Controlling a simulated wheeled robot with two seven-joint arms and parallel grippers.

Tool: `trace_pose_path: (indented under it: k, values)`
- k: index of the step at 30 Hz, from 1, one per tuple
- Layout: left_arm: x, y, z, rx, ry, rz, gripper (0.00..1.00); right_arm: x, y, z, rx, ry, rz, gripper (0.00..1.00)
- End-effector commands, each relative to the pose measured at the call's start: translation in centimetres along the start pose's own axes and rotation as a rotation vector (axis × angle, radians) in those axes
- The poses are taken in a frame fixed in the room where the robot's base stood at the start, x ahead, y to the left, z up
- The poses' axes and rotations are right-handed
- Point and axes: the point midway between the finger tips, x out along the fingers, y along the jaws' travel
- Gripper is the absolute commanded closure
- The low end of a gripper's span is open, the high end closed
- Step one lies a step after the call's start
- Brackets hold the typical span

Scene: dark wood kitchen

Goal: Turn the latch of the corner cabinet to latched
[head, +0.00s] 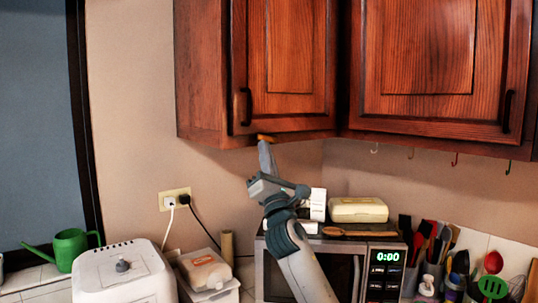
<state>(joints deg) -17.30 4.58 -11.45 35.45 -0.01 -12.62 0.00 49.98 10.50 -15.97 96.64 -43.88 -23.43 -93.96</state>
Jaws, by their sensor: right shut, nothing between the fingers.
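The dark reddish wood corner cabinet (292,110) hangs on the wall at upper middle, its door looking closed, with a black handle (246,106) at its left. A small orange-yellow piece (266,138), which looks like the latch, shows at the door's bottom edge. It lies roughly sideways, but its exact turn is too small to tell. My right gripper (266,146) points up from below, shut and empty, with its fingertips just under this piece. I cannot tell whether they touch it. My left gripper is out of view.
Another wall cabinet (420,115) adjoins on the right. Below are a microwave (384,270) with a cream box (358,209) on top, a white appliance (121,276), a green watering can (70,249) and a plugged wall socket (174,199). Utensils crowd the right. The wall left of the cabinet is clear.

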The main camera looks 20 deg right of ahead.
Motion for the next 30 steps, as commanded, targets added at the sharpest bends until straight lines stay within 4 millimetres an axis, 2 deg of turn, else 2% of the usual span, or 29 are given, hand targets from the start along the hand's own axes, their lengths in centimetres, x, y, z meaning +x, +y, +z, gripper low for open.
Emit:
trace_pose_path:
  k: [1,6,14,30]
  values:
    - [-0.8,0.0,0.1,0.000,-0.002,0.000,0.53,0.5,0.6,0.4,0.033,-0.001,-0.026,1.00]
    - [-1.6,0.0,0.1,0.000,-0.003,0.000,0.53,0.7,0.7,0.6,0.072,-0.001,-0.074,1.00]
    - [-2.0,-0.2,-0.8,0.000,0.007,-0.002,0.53,0.9,1.1,0.8,0.072,0.001,-0.072,1.00]
    - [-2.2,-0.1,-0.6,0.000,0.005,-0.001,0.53,1.1,1.4,0.9,0.072,0.001,-0.070,1.00]
